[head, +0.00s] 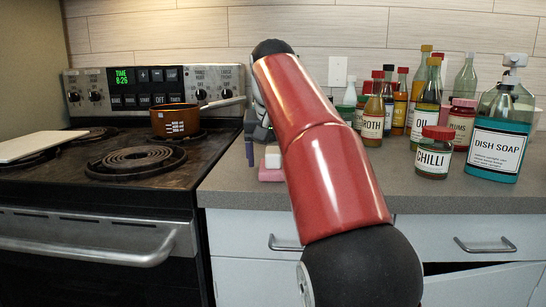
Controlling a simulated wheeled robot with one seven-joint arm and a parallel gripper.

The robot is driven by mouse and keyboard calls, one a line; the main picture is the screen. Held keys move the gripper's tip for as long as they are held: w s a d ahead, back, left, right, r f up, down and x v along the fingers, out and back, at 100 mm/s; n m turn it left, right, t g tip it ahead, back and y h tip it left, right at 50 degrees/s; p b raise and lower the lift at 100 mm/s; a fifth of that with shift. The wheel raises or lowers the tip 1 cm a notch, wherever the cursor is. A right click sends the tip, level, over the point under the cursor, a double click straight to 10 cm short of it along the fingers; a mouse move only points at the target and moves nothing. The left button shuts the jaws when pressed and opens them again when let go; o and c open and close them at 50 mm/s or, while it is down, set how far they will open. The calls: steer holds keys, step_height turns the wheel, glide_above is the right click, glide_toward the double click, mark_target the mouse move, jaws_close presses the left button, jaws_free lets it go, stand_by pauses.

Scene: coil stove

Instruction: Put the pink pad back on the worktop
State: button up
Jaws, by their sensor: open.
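The pink pad (271,174) is at the left end of the grey worktop (231,184), close to the stove. It appears to lie on the worktop, and my red arm covers its right side. A small white block-like piece (272,159) shows just above the pad; I cannot tell whether it belongs to the pad or to my gripper. My gripper (260,156) is open, with one dark finger visible just left of the pad. The other finger is mostly hidden behind my arm, and I cannot tell whether either touches the pad.
The coil stove (110,190) on the left holds an orange-brown pot (175,122) and a pale flat board (38,145). Bottles and jars crowd the right, including chilli (434,155) and dish soap (494,150). Bare worktop shows in front of the bottles.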

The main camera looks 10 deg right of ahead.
mark_target(273, 171)
steer(key=p+v, duration=0.2)
steer(key=v, duration=0.5)
steer(key=shift+s+r, duration=0.2)
steer(key=shift+s, duration=0.05)
